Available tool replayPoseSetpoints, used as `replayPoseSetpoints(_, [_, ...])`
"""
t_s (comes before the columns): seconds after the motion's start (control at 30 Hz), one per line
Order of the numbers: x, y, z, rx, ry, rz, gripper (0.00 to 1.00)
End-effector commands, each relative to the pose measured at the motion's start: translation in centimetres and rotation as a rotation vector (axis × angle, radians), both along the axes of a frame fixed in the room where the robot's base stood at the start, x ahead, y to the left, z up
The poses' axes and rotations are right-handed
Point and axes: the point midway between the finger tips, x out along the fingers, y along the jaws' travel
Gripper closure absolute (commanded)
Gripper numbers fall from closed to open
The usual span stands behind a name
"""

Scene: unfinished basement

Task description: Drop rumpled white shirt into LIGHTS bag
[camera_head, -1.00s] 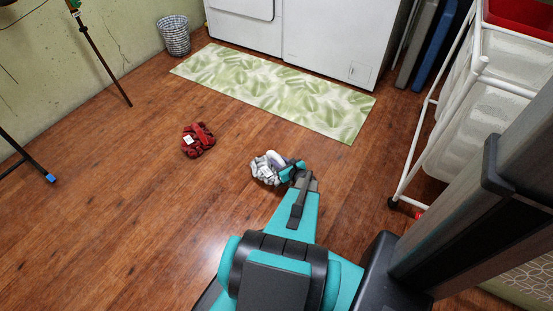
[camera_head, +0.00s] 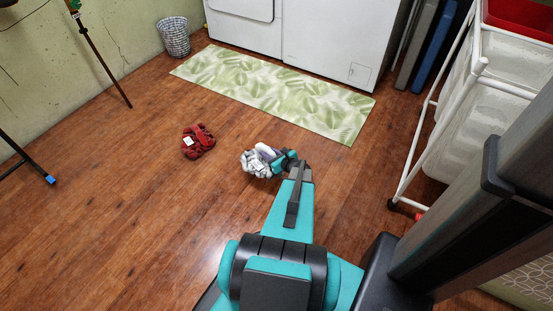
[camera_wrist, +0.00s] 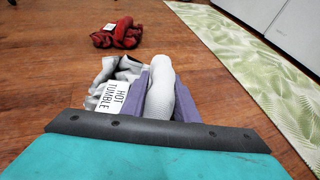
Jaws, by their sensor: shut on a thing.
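The rumpled white shirt (camera_head: 257,161) is at my gripper (camera_head: 283,163), above or on the wooden floor; I cannot tell if it touches. In the wrist view the white shirt (camera_wrist: 158,95) is pinched between the purple fingers of my gripper (camera_wrist: 160,93). A grey-white part of it with a label reading HOT TUMBLE lies at the left of the fingers. A white-framed sorter (camera_head: 440,105) with pale hanging bags stands at the right. No LIGHTS label is readable, and part of the sorter is behind my column.
A red crumpled garment (camera_head: 198,141) with a white tag lies on the floor to the left. A green leaf-patterned mat (camera_head: 275,90) lies before the white machines (camera_head: 330,40).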

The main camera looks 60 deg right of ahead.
Motion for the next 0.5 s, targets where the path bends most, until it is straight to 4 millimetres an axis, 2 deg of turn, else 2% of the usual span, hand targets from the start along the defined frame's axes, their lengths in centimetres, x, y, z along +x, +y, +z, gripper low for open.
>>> replayPoseSetpoints(0.03, [1.4, 0.5, 1.7, -0.004, -0.002, 0.029, 0.99])
replayPoseSetpoints(0.27, [6.8, 2.8, 7.6, -0.005, -0.002, 0.158, 0.99])
replayPoseSetpoints(0.5, [12.1, 6.5, 13.8, -0.004, -0.002, 0.3, 0.99])
